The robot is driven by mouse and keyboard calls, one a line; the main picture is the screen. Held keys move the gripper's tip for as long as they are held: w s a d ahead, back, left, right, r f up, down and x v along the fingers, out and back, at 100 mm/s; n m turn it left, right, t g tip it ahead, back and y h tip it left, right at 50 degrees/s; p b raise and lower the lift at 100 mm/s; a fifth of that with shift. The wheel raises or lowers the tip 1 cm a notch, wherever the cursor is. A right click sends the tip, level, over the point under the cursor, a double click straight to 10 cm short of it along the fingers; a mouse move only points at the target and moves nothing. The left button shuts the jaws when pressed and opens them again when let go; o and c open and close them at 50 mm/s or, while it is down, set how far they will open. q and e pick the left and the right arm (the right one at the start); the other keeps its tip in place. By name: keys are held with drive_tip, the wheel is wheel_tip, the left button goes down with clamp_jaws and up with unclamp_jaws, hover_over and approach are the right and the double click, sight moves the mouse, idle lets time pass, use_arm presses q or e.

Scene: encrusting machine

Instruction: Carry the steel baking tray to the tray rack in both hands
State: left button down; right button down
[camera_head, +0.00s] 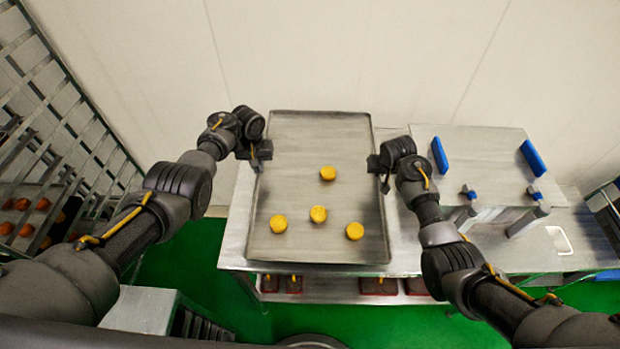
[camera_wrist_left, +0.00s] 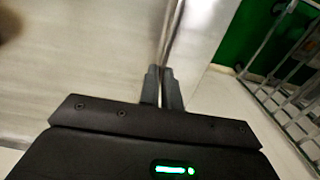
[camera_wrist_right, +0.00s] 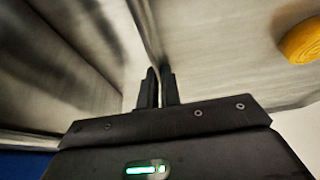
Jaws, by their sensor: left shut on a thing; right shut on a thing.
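The steel baking tray (camera_head: 295,185) is a large grey rectangle in the middle of the head view, over the steel table. Several round yellow pieces (camera_head: 318,214) lie on it. My left gripper (camera_head: 257,156) is shut on the tray's left rim; in the left wrist view its fingers (camera_wrist_left: 163,88) pinch the edge. My right gripper (camera_head: 382,172) is shut on the right rim; its fingers (camera_wrist_right: 156,88) pinch the edge in the right wrist view. The tray rack (camera_head: 60,125) stands at the far left of the head view, with brown round pieces on a lower level.
The steel table (camera_head: 405,240) extends beneath and to the right of the tray, with red items on its lower shelf (camera_head: 330,287). A steel machine (camera_head: 485,165) with blue parts stands at the right. A wall is behind. Green floor (camera_head: 200,270) is open between table and rack.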

use_arm(q)
drive_tip(key=shift+r, duration=0.25)
use_arm(e)
drive_tip(key=shift+r, duration=0.2)
